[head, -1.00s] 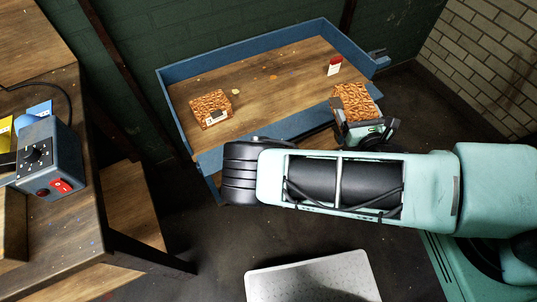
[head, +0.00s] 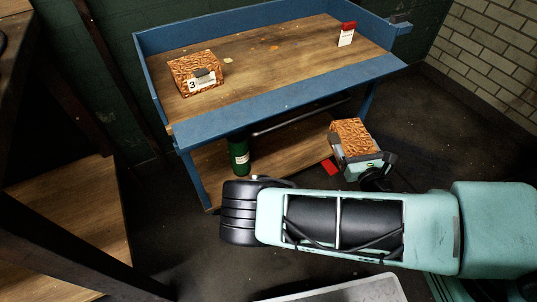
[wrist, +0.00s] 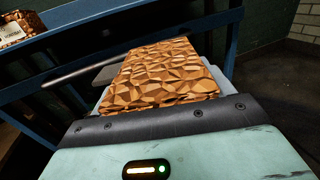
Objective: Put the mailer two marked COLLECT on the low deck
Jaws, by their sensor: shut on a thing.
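A brown, faceted mailer (head: 351,134) is held in my gripper (head: 357,157), which is shut on it; it also fills the middle of the wrist view (wrist: 165,75). Its label is not visible, so I cannot read its marking. The held mailer is in front of the blue bench's right part, below the upper deck's front edge. The low deck (head: 205,172) is the wooden shelf under the bench, partly hidden by my arm. A similar mailer (head: 195,73) with a label reading 3 sits on the upper deck (head: 270,70) at the left.
A dark green cylinder (head: 239,157) stands on the low deck. A red flat item (head: 328,167) lies near the held mailer. A red and white tag (head: 347,34) stands at the upper deck's right. A metal bar and the blue front edge (head: 290,98) lie above the low deck.

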